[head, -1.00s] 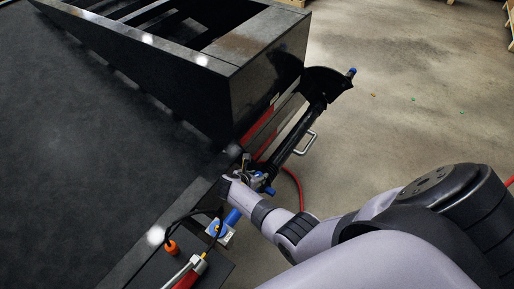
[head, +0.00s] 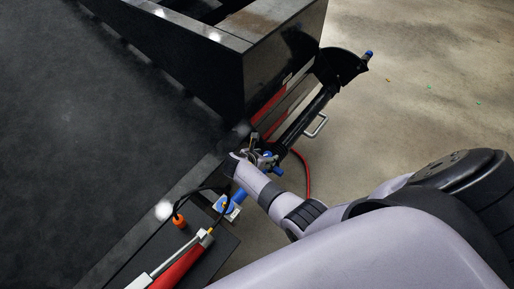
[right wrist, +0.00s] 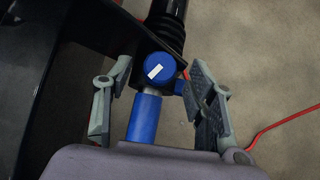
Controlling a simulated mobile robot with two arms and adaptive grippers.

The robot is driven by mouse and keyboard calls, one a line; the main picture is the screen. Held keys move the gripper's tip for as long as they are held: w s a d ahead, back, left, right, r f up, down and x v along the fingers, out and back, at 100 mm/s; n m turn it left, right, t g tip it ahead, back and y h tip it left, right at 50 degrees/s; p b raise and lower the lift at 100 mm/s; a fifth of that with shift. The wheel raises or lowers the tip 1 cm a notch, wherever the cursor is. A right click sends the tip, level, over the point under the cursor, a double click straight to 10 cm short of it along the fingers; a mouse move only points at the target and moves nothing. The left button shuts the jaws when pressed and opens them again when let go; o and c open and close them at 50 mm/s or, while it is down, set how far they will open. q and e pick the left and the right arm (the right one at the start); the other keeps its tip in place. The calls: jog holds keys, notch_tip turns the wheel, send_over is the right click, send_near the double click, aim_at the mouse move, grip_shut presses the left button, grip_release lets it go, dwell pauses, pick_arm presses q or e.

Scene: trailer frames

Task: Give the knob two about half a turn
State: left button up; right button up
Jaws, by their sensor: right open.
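A round blue knob (right wrist: 158,68) with a white bar mark faces the camera in the right wrist view. The white bar is tilted, its right end higher. No number shows on it, so I cannot tell whether it is knob two. My right gripper (right wrist: 160,74) is open, with one grey finger on each side of the knob and visible gaps to both. A blue cylinder (right wrist: 144,118) on a metal rod lies just below the knob. In the head view my right gripper (head: 258,157) is at the frame corner, hiding part of the fittings. My left gripper is not in view.
A black jack-like post (head: 307,115) with a metal handle (head: 317,126) rises beside the gripper. A red hose (head: 307,175) hangs to its right. A black trailer frame (head: 283,65) stands behind. A red cylinder (head: 182,268) lies at lower left. Concrete floor (head: 430,90) at right is mostly clear.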

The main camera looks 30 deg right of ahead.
jog(key=v, duration=1)
jog(key=shift+a+r, duration=0.2)
jog(key=s+d+r+n+y+p, duration=0.1)
jog(key=d+r+n+y+p, duration=0.35)
jog(key=r+p, duration=0.45)
jog(key=shift+g+y, duration=0.3)
jog(key=shift+y, duration=0.05)
jog(key=b+x, duration=0.1)
jog(key=x, duration=0.5)
jog(key=b+x, duration=0.2)
jog(key=x, duration=0.4)
jog(key=b+x, duration=0.1)
jog(key=x, duration=0.5)
jog(key=shift+s+a+f, duration=0.2)
jog(key=shift+a, duration=0.15)
jog(key=shift+c, duration=0.2)
jog(key=c, duration=1.1)
